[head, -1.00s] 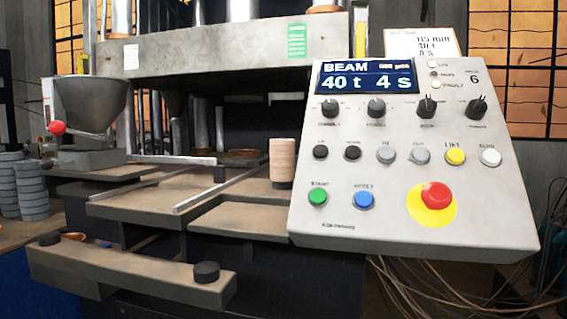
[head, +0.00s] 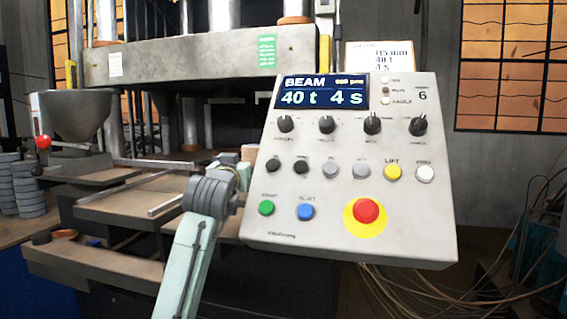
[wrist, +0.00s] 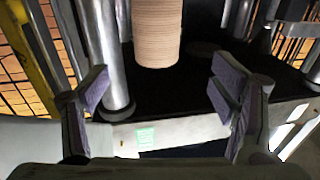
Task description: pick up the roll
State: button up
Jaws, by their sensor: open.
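The roll (wrist: 157,35) is a tan, ribbed cylinder at the top middle of the wrist view, cut off by the frame edge. My gripper (wrist: 162,92) is open, its two padded fingers set wide apart to left and right. The roll lies ahead of the fingertips, in line with the gap between them, with nothing held. In the head view my arm covers the press bed beside the control panel, and I cannot make out the roll clearly there.
The control panel (head: 330,180) stands close to the right of my arm. The press beam (head: 190,60) spans above the bed, on metal columns. A hopper (head: 75,118) and stacked grey discs (head: 28,190) stand at left. Metal columns (wrist: 103,50) flank the roll in the wrist view.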

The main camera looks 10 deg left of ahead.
aim_at(251, 160)
jog(key=shift+g, duration=0.3)
jog(key=w, duration=0.2)
jog(key=w+p, duration=0.1)
jog(key=w, duration=0.1)
jog(key=w+f, duration=0.1)
jog(key=w, duration=0.1)
jog(key=shift+a+p, duration=0.15)
jog(key=shift+p, duration=0.25)
jog(key=w+p, duration=0.1)
jog(key=w, duration=0.2)
jog(key=w+p, duration=0.1)
jog(key=shift+w+a+r+p, duration=0.15)
jog(key=shift+w+a+p, duration=0.1)
jog(key=shift+w+p, duration=0.1)
jog(key=shift+w+a+f, duration=0.1)
jog(key=shift+w+f, duration=0.1)
jog(key=shift+w, duration=0.25)
jog(key=shift+c, duration=0.5)
jog(key=shift+r, duration=0.1)
jog(key=c, duration=1.6)
